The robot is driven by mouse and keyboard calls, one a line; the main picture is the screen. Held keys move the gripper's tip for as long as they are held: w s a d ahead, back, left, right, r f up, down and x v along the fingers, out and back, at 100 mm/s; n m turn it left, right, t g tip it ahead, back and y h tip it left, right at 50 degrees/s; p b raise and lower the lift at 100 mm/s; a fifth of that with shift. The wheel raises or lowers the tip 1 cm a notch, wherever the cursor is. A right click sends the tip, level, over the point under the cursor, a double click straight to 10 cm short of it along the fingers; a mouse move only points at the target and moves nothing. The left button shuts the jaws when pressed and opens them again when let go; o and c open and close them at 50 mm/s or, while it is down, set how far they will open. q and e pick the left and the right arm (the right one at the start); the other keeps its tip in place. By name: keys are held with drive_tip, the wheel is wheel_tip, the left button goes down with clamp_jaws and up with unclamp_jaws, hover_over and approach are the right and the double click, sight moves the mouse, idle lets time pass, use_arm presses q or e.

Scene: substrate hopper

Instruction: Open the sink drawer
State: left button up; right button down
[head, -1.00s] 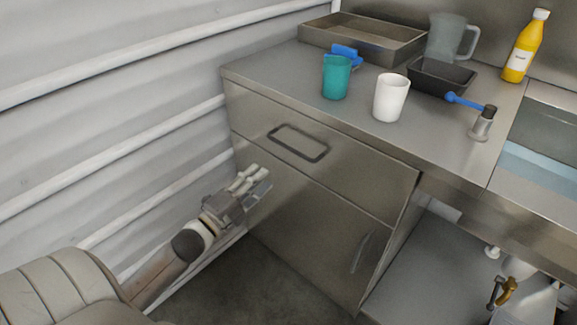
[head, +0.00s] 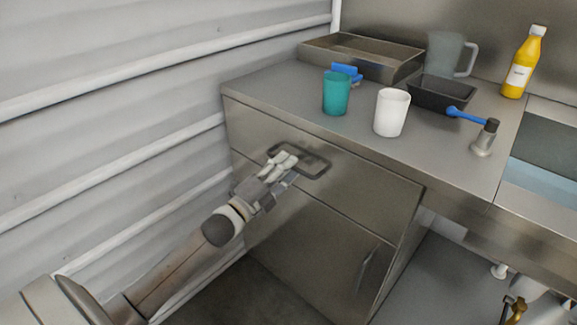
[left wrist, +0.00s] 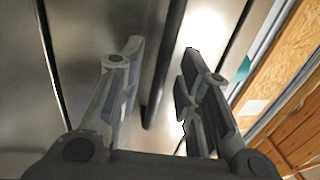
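The sink drawer (head: 365,180) is the upper metal front under the counter, and it is shut. Its dark loop handle (head: 316,170) lies across the front, its left part hidden by my left gripper (head: 284,166). In the left wrist view my left gripper (left wrist: 160,72) is open, with fingers spread to either side of the dark handle bar (left wrist: 163,70). The bar shows between the fingers with gaps on both sides. I cannot tell how far the fingertips reach around it. My right gripper is not in view.
A lower cabinet door (head: 315,245) with its own handle is below. The counter (head: 275,88) holds a teal cup (head: 336,93), a white cup (head: 391,112), trays, a jug and a yellow bottle (head: 523,63). A ribbed white wall (head: 110,130) stands close on the left.

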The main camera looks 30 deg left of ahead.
use_arm(q)
drive_tip(key=shift+w+d+r, duration=0.1)
drive_tip(key=shift+w+d, duration=0.05)
drive_tip(key=shift+w, duration=0.5)
clamp_jaws()
